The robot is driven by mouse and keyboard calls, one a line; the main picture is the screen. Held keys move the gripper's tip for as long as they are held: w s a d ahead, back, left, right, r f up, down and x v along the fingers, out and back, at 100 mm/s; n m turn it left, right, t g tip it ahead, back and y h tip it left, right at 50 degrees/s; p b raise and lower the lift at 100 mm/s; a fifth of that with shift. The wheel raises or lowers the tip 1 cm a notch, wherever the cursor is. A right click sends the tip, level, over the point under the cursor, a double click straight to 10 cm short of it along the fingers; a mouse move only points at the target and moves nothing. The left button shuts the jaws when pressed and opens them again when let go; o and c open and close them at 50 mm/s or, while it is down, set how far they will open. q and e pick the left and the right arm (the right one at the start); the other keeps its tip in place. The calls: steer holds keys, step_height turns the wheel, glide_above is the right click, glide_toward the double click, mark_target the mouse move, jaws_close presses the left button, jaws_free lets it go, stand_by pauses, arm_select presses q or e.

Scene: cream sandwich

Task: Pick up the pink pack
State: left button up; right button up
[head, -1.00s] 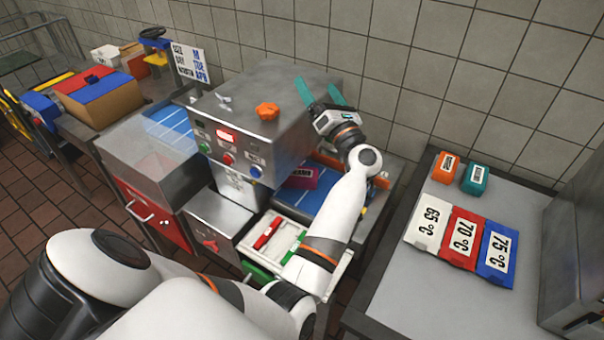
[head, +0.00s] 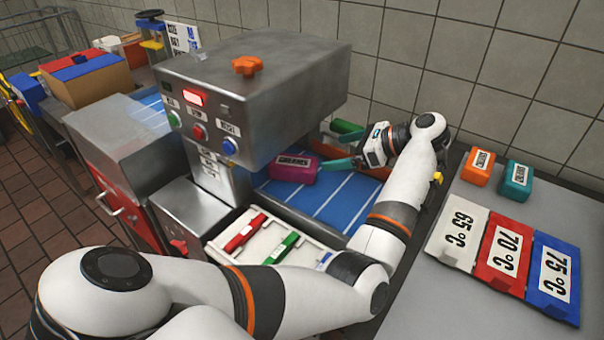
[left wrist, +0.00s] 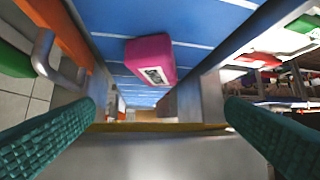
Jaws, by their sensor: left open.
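The pink pack (head: 293,168) with a white label lies on the blue white-striped surface of the machine, below and beside its steel housing. It also shows in the left wrist view (left wrist: 150,58), ahead of and between the fingers, apart from both. My left gripper (head: 343,152) is to the right of the pack, with a teal finger pointing at it in the head view. Both teal fingers are spread wide and empty in the left wrist view (left wrist: 160,128). My right gripper is not in view.
The steel housing (head: 260,85) overhangs the blue surface. A white tray (head: 232,234) with red and green pieces is in front. On the right, a table (head: 420,285) holds orange (head: 479,167) and teal packs (head: 515,181) and temperature cards. Orange rails edge the blue surface.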

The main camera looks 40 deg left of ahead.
arm_select(q)
steer(key=f, duration=0.2)
steer(key=p, duration=0.1)
glide_toward(298, 162)
steer(key=x, duration=0.2)
steer(key=shift+s+a+f, duration=0.1)
steer(key=shift+s+a, duration=0.2)
steer(key=shift+s, duration=0.1)
steer(key=shift+s+a+f+p, duration=0.1)
steer(key=shift+a+f+p, duration=0.25)
steer(key=shift+a, duration=0.1)
steer(key=shift+a+f, duration=0.1)
steer(key=shift+a, duration=0.25)
steer(key=p+x, duration=0.1)
steer(key=x, duration=0.2)
steer(key=shift+a+f+p, duration=0.1)
steer(key=shift+a+p, duration=0.25)
steer(key=shift+s+a+f, duration=0.15)
steer(key=shift+a+f, duration=0.1)
steer(key=shift+a, duration=0.05)
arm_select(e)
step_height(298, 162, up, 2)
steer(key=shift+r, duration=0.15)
arm_select(q)
steer(key=shift+d, duration=0.1)
